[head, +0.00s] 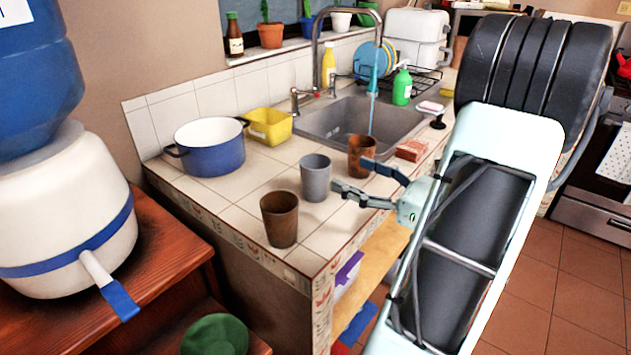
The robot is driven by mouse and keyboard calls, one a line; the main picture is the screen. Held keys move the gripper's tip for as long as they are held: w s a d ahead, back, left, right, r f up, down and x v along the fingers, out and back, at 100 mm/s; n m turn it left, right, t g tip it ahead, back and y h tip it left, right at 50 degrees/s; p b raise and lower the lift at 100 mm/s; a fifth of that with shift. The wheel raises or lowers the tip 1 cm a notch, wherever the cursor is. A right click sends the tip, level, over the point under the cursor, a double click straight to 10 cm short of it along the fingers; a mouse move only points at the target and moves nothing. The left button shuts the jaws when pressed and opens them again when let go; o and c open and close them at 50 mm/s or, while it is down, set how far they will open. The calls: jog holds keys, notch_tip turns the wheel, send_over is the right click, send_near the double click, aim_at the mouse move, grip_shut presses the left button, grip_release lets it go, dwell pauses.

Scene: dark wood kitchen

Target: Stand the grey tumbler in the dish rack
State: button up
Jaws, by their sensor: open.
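The grey tumbler (315,178) stands upright on the tiled counter, between two brown tumblers. My gripper (348,174) is open, its fingers pointing left toward the grey tumbler. One finger reaches close to the tumbler's right side; I cannot tell whether it touches. The other finger passes in front of the rear brown tumbler (361,150). The dish rack (424,82) is a dark wire rack behind the sink at the back right, with blue and yellow plates standing at its left end.
A front brown tumbler (280,220) stands near the counter edge. A blue pot (210,147) and yellow tub (269,126) stand behind. The sink (345,122) has running water. A green bottle (402,86) stands before the rack. Tiles between pot and tumblers are clear.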

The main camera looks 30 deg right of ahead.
aim_at(304, 157)
jog(key=x, duration=0.6)
jog(key=b+x, duration=0.1)
jog(key=x, duration=0.3)
jog(key=shift+s+a+f, duration=0.1)
jog(key=shift+a+f, duration=0.1)
jog(key=shift+a, duration=0.25)
jog(key=shift+c, duration=0.6)
jog(key=c, duration=1.3)
jog(key=shift+r, duration=0.15)
